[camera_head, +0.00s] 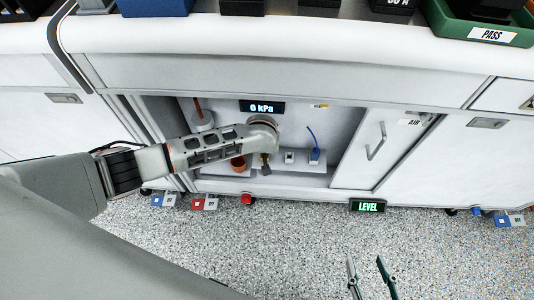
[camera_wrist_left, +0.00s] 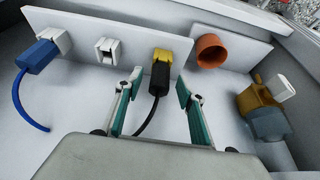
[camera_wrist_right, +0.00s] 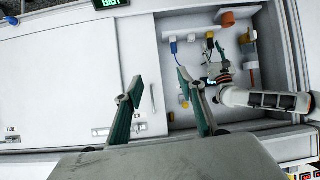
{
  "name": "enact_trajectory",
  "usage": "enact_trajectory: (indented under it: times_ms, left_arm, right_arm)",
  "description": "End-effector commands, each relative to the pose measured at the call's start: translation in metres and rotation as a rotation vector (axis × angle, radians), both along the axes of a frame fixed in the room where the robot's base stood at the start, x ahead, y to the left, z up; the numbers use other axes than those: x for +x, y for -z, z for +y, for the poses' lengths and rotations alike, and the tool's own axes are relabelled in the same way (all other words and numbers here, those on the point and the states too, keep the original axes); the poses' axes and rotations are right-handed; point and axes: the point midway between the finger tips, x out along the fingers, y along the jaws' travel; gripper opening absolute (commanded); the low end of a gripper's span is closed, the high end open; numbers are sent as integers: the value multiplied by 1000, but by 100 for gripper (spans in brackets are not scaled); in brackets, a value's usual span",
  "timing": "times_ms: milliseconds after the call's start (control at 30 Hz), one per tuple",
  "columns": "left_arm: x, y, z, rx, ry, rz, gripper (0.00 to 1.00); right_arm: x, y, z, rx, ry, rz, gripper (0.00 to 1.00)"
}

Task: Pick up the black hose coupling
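The black hose coupling (camera_wrist_left: 159,76) sits on a yellow fitting (camera_wrist_left: 163,55) in a white panel, with a black hose trailing below it. My left gripper (camera_wrist_left: 157,88) is open, its two fingers on either side of the coupling, with visible gaps. In the head view my left arm reaches into the open cabinet bay, and the wrist hides much of the coupling. My right gripper (camera_head: 366,262) is open and empty above the floor in front of the cabinet; it also shows in the right wrist view (camera_wrist_right: 161,82).
Left of the coupling in the left wrist view are an empty white socket (camera_wrist_left: 106,50) and a blue plug (camera_wrist_left: 38,57) with a blue hose. Right of it are an orange ring (camera_wrist_left: 209,51) and a brass valve (camera_wrist_left: 258,97). A sliding door (camera_head: 375,150) borders the bay.

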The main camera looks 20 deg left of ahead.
Motion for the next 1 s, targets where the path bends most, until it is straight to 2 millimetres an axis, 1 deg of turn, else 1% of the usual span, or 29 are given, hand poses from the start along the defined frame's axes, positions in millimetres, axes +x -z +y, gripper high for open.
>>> enact_trajectory:
  times_ms: [33,300,333,367,400,467,500,833,1000]
  left_arm:
    - [0,7,0,0,0,4,39]
    - [5,2,1,-1,0,-5,39]
    - [5,2,1,-1,0,-5,36]
    - [5,2,1,-1,0,-5,28]
    - [5,2,1,-1,0,-5,18]
    - [4,2,1,-1,0,-4,3]
    - [4,2,1,-1,0,-4,0]
    - [4,2,1,-1,1,-4,0]
    - [6,-10,0,-1,0,-10,0]
  right_arm:
    - [0,1,2,8,1,2,39]
    - [2,-4,4,16,3,-9,39]
    - [2,-4,4,16,3,-9,39]
    - [2,-4,4,16,3,-9,39]
    - [2,-4,4,16,3,-9,39]
    - [2,-4,4,15,2,-9,39]
    - [2,-4,4,16,3,-8,39]
    - [3,-5,3,15,2,-9,39]
    - [7,-12,2,6,1,-23,39]
